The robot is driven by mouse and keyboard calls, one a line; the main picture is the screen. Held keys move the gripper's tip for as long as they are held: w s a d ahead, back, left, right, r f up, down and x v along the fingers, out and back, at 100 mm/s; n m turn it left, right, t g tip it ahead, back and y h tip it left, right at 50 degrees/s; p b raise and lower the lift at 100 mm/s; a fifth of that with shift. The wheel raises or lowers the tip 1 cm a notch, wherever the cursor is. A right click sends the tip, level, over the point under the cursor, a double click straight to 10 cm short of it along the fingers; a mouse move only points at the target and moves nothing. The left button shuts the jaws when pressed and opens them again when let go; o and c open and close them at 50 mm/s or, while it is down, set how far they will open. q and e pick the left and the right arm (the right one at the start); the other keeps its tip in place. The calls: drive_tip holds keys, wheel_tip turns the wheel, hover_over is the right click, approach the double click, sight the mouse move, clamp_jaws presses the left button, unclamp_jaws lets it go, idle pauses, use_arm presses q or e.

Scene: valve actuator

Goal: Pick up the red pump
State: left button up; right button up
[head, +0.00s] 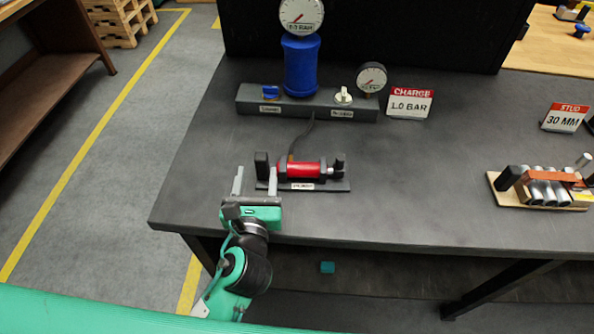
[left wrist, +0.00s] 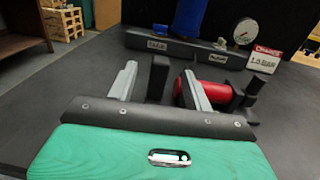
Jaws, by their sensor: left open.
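The red pump (head: 303,170) is a red cylinder lying on a dark labelled base plate (head: 331,186) near the front left of the table. A dark hose runs up from its left part towards the manifold. My left gripper (head: 255,181) is open and empty at the table's front edge, left of and in front of the pump. In the left wrist view the pump (left wrist: 214,94) lies beyond the right finger, which hides part of its left end. A black upright block (left wrist: 158,77) stands ahead between the fingers. My right gripper is in neither view.
A dark manifold (head: 325,112) with a blue cylinder (head: 300,66), gauges and valves stands behind the pump. A sign reading 1.0 BAR (head: 410,103) is beside it. A wooden tray (head: 500,189) with metal cylinders sits at right. The table between is clear.

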sight(262, 152)
use_arm(q)
drive_tip(key=w, duration=0.8)
drive_tip(key=shift+w+a+f, duration=0.15)
drive_tip(key=shift+w+f, duration=0.05)
drive_tip(key=shift+f, duration=0.05)
drive_tip(key=shift+c, duration=0.2)
clamp_jaws()
